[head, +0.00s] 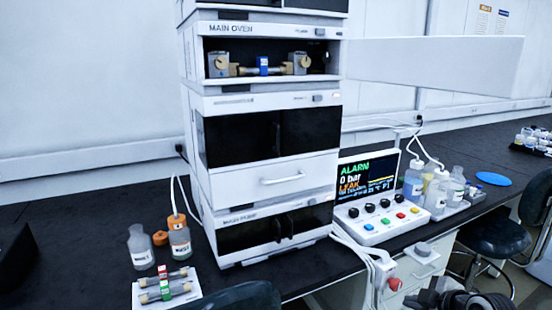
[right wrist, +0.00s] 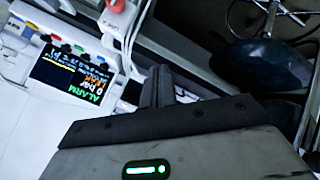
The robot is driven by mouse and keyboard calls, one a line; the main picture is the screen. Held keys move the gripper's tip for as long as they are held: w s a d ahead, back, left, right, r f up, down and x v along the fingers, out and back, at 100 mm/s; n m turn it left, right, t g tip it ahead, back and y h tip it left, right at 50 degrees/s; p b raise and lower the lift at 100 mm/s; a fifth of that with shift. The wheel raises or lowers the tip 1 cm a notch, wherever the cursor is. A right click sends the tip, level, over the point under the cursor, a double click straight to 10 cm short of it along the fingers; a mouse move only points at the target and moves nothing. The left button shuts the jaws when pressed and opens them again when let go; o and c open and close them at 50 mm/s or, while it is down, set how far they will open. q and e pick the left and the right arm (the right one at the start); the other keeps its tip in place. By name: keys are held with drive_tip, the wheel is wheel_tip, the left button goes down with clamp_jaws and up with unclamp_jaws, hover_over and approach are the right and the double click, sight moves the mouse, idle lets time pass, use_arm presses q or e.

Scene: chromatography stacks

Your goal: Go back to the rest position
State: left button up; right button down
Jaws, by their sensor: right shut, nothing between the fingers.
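My right gripper shows in the right wrist view (right wrist: 160,88) with its two dark fingers together and nothing between them. In the head view it is low at the right, a dark shape (head: 438,285) in front of the bench, cut by the bottom edge. It touches no object that I can make out. My left gripper is in neither view.
The instrument stack (head: 265,180) stands on the black bench (head: 80,220). The control panel (head: 375,220) reads ALARM, 0 bar, LEAK. Bottles (head: 412,180) stand beyond it. A tray (head: 165,292) holds two columns at front left. A dark stool (head: 475,222) stands at right.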

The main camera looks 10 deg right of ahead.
drive_tip(key=s+a+f+m, duration=0.4)
drive_tip(key=s+a+f, duration=0.6)
drive_tip(key=s+a, duration=0.3)
drive_tip(key=s+a+m, duration=0.5)
drive_tip(key=s+a, duration=0.3)
drive_tip(key=s, duration=0.1)
drive_tip(key=shift+s+a+r+t+y, duration=0.15)
drive_tip(key=shift+s+r+t+y, duration=0.15)
drive_tip(key=shift+s+r, duration=0.1)
